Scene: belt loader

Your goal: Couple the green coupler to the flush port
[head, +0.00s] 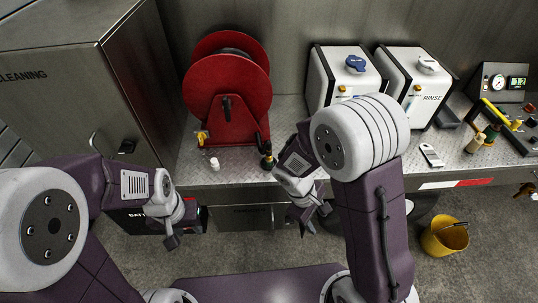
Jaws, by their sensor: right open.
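A small green fitting (491,132), which looks like the green coupler, is on the dark panel at the far right of the bench, beside a tan fitting (476,143). I cannot make out which part is the flush port. My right gripper (312,218) is open and empty, pointing down in front of the bench edge, well left of the green fitting. My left gripper (180,234) hangs low at the left, in front of the bench and far from the fittings. It appears empty, but its jaw gap is unclear.
A red hose reel (226,88) stands on the metal bench (300,112). Two white tanks (345,75) stand behind my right arm. A yellow bucket (444,236) is on the floor at right. A steel cabinet (85,70) is at left. A gauge box (500,82) is at far right.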

